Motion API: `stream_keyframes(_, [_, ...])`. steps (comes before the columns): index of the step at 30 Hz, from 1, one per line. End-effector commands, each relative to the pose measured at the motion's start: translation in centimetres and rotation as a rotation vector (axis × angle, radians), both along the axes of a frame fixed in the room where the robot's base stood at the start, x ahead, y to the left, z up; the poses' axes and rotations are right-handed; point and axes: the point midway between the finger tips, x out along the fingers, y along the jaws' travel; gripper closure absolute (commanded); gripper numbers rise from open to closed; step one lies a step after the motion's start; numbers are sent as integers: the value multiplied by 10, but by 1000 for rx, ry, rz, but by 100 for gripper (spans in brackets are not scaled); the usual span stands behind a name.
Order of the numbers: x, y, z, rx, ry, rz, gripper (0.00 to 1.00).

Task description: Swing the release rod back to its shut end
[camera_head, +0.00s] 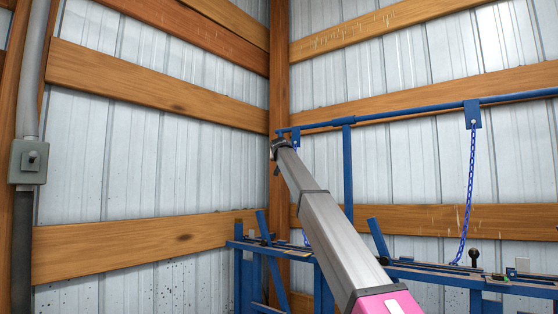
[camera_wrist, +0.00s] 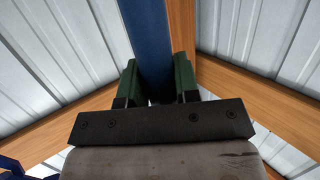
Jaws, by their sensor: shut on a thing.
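My gripper (camera_wrist: 157,88) has dark green fingers, one on each side of a blue bar (camera_wrist: 146,35) in the wrist view. It is shut on this bar, which looks like the release rod. In the head view my gripper (camera_head: 277,147) is small and far off, at the left end of a long blue overhead bar (camera_head: 410,113) near the wooden corner post. My own arm hides part of what lies behind it. The rod's shut end cannot be made out in either view.
A blue upright (camera_head: 348,175) supports the overhead bar. A blue chain (camera_head: 468,195) hangs from a plate (camera_head: 472,114) at the right. Blue metal frames (camera_head: 440,274) stand below. Metal walls with wooden rails (camera_head: 150,243) close the corner. A grey box (camera_head: 28,161) hangs at the left.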

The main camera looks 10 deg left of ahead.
Motion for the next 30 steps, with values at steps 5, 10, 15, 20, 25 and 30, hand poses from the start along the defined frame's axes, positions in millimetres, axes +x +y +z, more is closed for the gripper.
stream_keyframes(5, [2,-1,0,-8,-17,-1,100])
stream_keyframes(10, [3,-1,1,-11,-19,-1,100])
stream_keyframes(15, [3,-2,1,-13,-19,-1,64])
stream_keyframes(20, [3,-1,1,-10,-17,-1,45])
stream_keyframes(25, [2,-1,0,-9,-15,-1,45])
stream_keyframes(30, [-5,-3,1,-7,-15,0,45])
